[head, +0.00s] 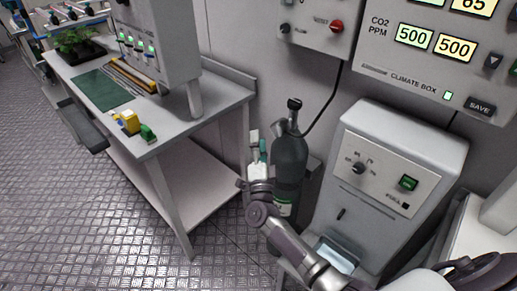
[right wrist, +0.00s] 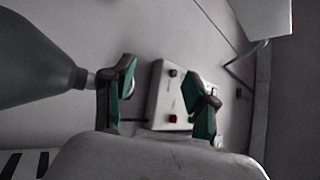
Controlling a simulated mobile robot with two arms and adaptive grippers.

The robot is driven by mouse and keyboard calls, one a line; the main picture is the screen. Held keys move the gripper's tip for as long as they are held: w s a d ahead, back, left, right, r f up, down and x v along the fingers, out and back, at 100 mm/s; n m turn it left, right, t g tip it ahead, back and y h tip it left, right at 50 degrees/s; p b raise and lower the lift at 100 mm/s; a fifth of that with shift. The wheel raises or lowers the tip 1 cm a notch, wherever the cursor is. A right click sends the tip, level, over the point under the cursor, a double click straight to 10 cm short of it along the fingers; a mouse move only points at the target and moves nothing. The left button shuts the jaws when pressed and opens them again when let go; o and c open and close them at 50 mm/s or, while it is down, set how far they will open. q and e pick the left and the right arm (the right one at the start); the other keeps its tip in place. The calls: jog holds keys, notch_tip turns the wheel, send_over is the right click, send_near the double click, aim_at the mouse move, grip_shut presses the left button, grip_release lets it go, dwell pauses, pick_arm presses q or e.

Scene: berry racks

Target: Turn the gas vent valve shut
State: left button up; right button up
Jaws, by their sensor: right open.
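A dark gas bottle (head: 289,158) stands upright against the wall, with a black valve (head: 294,104) on its neck. No label names a gas vent valve, so I cannot tell for sure that this is it. My right gripper (head: 259,143) is left of the bottle, below the valve's height. In the right wrist view my right gripper (right wrist: 160,90) has its two teal-padded fingers apart, with nothing between them. The bottle (right wrist: 35,65) lies across the left there, its neck close to the left finger, which hides the valve. My left gripper is not in view.
A control box (head: 315,22) with a red knob hangs above; it also shows in the wrist view (right wrist: 160,108). A black hose runs from it down toward the bottle. A grey machine (head: 400,140) stands to the right, a workbench (head: 190,115) to the left.

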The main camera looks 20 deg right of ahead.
jog(key=shift+s+a+f+n+y, duration=0.1)
jog(key=shift+f+n+y, duration=0.15)
jog(key=shift+f, duration=0.25)
jog(key=shift+s+a+f+n+y, duration=0.1)
jog(key=shift+f+n+y, duration=0.05)
jog(key=shift+f+n, duration=0.25)
